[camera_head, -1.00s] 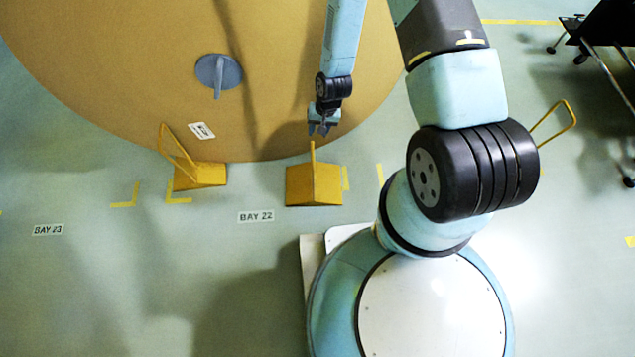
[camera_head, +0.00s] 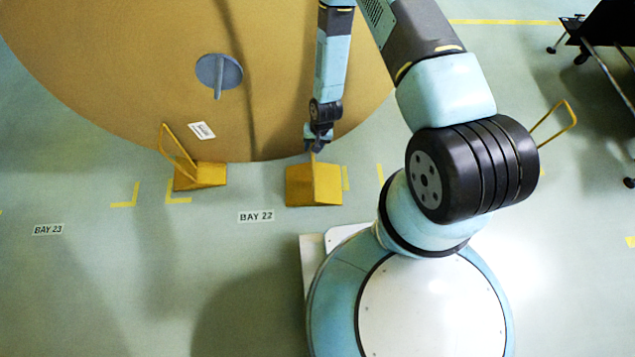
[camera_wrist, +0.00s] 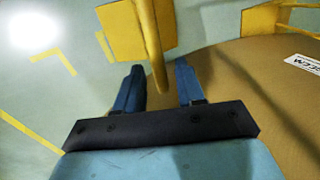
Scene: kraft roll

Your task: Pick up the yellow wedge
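The yellow wedge (camera_head: 313,186) sits on the floor at the front edge of the kraft roll, with its upright handle rising toward me. My gripper (camera_head: 316,150) is right over the top of that handle in the head view and partly hides it. In the wrist view the wedge (camera_wrist: 112,30) is at the top, and its handle bar reaches between the two blue fingers of my gripper (camera_wrist: 160,72). The fingers are apart, with a gap visible on each side of the bar. I cannot tell how deep the bar sits between them.
The big brown kraft roll (camera_head: 110,70) fills the upper left. A second yellow wedge (camera_head: 200,176) with a loop handle stands to the left and shows in the wrist view (camera_wrist: 262,28). Another yellow handle (camera_head: 556,120) shows behind my arm. A dark cart (camera_head: 605,30) stands upper right.

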